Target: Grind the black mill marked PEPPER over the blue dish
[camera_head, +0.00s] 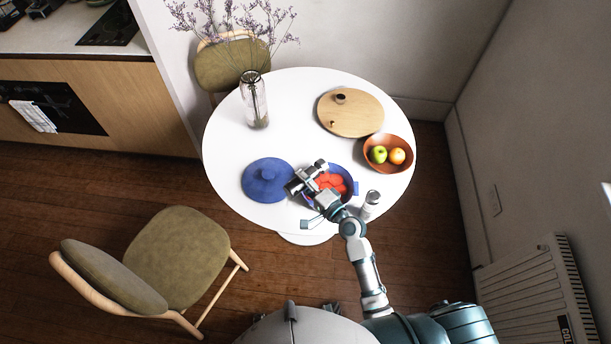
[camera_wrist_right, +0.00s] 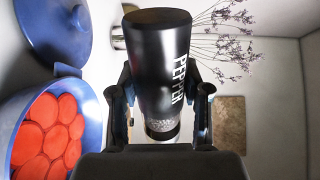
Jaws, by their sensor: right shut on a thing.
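The black mill (camera_wrist_right: 162,62) marked PEPPER stands between the fingers of my right gripper (camera_wrist_right: 160,108) in the right wrist view, with its clear, grain-filled end at the bottom of the picture. My right gripper (camera_head: 311,182) is shut on it; in the head view the mill is hard to make out there. The blue dish (camera_head: 354,188) holds red slices and lies just right of and partly behind the gripper. It also shows at the left of the right wrist view (camera_wrist_right: 88,98), beside the mill. My left gripper is not in view.
A blue lid (camera_head: 266,181) lies left of the gripper. A pale mill-like cylinder (camera_head: 371,202) stands right of the dish. A fruit bowl (camera_head: 403,143), a round wooden board (camera_head: 365,115) and a flower vase (camera_head: 254,100) stand farther back. The white table's (camera_head: 300,140) middle is clear.

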